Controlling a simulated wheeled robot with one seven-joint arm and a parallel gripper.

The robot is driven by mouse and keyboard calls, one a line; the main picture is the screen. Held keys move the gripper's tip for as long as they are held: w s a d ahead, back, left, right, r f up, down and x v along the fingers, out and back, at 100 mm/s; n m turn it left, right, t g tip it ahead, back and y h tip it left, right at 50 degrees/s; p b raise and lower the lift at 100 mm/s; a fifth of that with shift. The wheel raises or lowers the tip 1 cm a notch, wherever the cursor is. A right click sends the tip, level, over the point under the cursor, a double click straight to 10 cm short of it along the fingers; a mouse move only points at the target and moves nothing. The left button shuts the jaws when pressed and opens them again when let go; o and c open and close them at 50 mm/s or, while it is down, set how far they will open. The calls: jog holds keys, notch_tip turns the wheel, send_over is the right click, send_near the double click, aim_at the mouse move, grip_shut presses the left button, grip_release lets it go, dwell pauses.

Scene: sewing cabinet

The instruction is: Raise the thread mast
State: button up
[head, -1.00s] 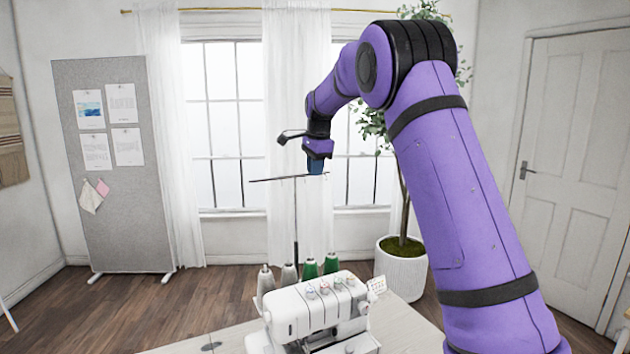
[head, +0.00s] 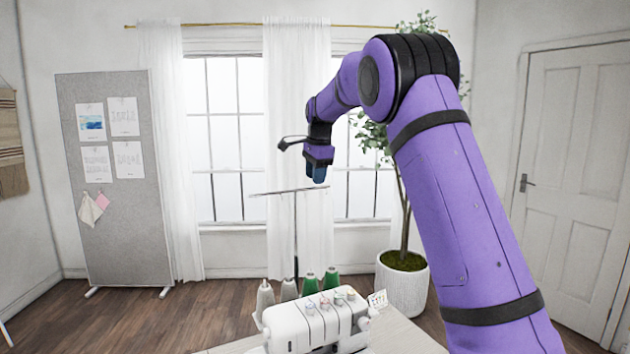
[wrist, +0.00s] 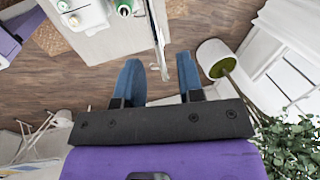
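The thread mast (head: 296,240) is a thin dark upright pole behind the white sewing machine (head: 315,322), with a slim crossbar (head: 275,192) on top. My gripper (head: 316,183) hangs pointing down just above the right end of the crossbar. In the wrist view my gripper (wrist: 158,72) has its two blue fingers apart, with a clear gap. The crossbar (wrist: 157,38) runs up the picture, its near end between the fingertips. No contact shows, and nothing is held.
Grey and green thread cones (head: 309,282) stand by the mast's foot on the table (head: 405,338). A potted plant (head: 403,290) stands at the right, a pinboard (head: 115,180) at the left, and curtained windows are behind. The air around the crossbar is clear.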

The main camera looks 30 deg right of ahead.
notch_tip(320, 180, up, 9)
jog(key=s, duration=0.1)
jog(key=shift+s, duration=0.35)
dwell(0.3)
jog(key=s+a+r+n+t, duration=0.1)
jog(key=s+a+n, duration=0.25)
jog(key=s, duration=0.75)
jog(key=s+a+r+n+t, duration=0.15)
jog(key=s+n, duration=0.35)
jog(key=s, duration=0.7)
jog(key=s+a+f+n, duration=0.2)
jog(key=s+f+n, duration=0.2)
jog(key=s+f, duration=0.3)
jog(key=s+a+f+n, duration=0.3)
jog(key=s+f+n, duration=0.2)
jog(key=s, duration=1.1)
jog(key=shift+a+f, duration=0.35)
jog(key=shift+f, duration=0.6)
jog(key=shift+n+t, duration=0.25)
